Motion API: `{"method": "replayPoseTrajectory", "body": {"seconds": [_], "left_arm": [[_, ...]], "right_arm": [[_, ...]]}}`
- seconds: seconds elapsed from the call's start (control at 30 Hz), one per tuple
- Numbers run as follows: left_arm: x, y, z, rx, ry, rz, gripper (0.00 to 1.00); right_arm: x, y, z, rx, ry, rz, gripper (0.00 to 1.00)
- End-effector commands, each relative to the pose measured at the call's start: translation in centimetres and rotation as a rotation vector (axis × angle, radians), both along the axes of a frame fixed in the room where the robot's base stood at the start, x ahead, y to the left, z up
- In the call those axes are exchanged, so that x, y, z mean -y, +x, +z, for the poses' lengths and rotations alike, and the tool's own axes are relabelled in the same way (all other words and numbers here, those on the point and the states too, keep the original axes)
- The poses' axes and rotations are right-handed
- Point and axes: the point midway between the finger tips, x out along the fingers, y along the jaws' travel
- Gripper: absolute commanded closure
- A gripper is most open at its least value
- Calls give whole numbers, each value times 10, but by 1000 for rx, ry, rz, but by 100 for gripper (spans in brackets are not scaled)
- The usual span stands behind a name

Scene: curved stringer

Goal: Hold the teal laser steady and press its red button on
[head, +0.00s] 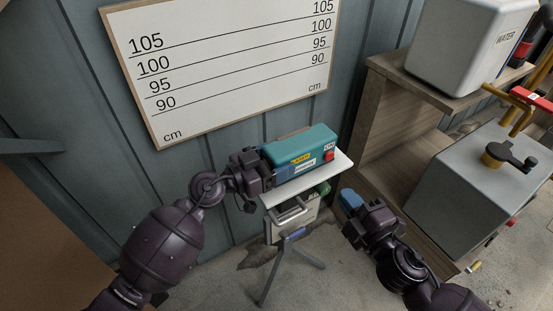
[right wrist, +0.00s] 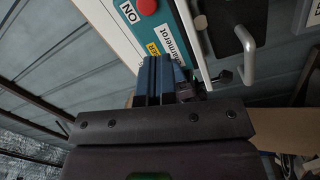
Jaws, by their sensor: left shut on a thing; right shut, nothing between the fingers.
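The teal laser (head: 300,148) lies on a small white platform (head: 338,172) on a tripod. Its front face has a yellow label, a white label and a red button (head: 328,156) at the right end. In the right wrist view the laser (right wrist: 147,33) shows with the red button (right wrist: 147,6) at the top edge, cut off, beside an "ON" label. My left gripper (head: 264,168) is shut on the laser's left end. My right gripper (head: 350,200) is shut and empty, below and right of the platform, apart from the laser. Its blue fingers (right wrist: 160,80) show in the right wrist view.
A white measuring board (head: 225,62) hangs on the wall behind. A wooden shelf (head: 385,120) at the right holds a white water box (head: 462,45). A grey box with a crank (head: 490,185) stands lower right. Tripod legs (head: 285,262) stand below the platform.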

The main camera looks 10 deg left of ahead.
Motion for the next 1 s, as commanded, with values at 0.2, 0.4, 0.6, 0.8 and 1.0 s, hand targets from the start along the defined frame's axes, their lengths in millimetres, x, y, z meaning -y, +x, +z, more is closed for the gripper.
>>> {"method": "replayPoseTrajectory", "body": {"seconds": [0.2, 0.4, 0.6, 0.8, 1.0], "left_arm": [[0, 0, 0, 0, 0, 0, 73], [0, 0, 0, 0, 0, 0, 73], [0, 0, 0, 0, 0, 0, 73], [0, 0, 0, 0, 0, 0, 73], [0, 0, 0, 0, 0, 0, 73]], "right_arm": [[-12, -1, 1, -27, 113, -140, 100], [-10, 2, 2, -62, 215, -311, 100], [6, 6, 3, -88, 315, -509, 100], [31, 9, 5, -67, 375, -662, 100], [36, 10, 6, -72, 428, -692, 100]]}}
